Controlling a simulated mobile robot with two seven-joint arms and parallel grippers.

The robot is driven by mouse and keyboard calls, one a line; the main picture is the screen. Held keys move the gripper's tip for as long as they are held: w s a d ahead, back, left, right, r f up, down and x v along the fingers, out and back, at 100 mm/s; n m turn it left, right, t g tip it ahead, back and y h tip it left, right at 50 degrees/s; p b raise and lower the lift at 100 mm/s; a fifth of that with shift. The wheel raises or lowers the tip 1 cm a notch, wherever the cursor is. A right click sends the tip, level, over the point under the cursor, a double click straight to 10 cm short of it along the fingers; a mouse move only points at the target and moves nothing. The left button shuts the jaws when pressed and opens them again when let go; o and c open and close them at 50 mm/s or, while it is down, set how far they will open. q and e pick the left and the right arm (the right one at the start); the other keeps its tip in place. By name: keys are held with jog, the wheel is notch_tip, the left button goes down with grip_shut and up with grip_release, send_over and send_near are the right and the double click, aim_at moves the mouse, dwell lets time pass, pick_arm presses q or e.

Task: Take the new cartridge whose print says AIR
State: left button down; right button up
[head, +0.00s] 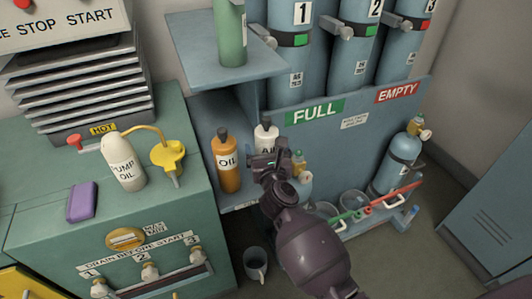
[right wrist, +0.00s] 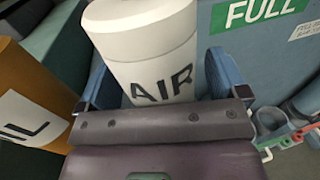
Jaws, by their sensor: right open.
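The white cartridge (head: 266,134) stands upright on a blue shelf, beside the orange OIL bottle (head: 227,165). In the right wrist view the cartridge (right wrist: 150,45) fills the upper middle, and its dark print reads AIR. My right gripper (head: 268,160) is in front of the cartridge. Its two blue fingers stand open, one at each side of the cartridge; I cannot tell whether they touch it. The gripper hides the lower part of the cartridge. My left gripper is not in view.
A small bottle (head: 298,162) stands right of the gripper. A green cylinder (head: 231,35) stands on a ledge (head: 185,40) above. Numbered blue cylinders (head: 350,60) line the back, above the FULL sign (head: 315,112). The green cabinet with the pump oil bottle (head: 123,162) is left.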

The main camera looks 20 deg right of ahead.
jog(key=c, duration=1.2)
jog(key=shift+o, duration=0.2)
jog(key=shift+r, duration=0.1)
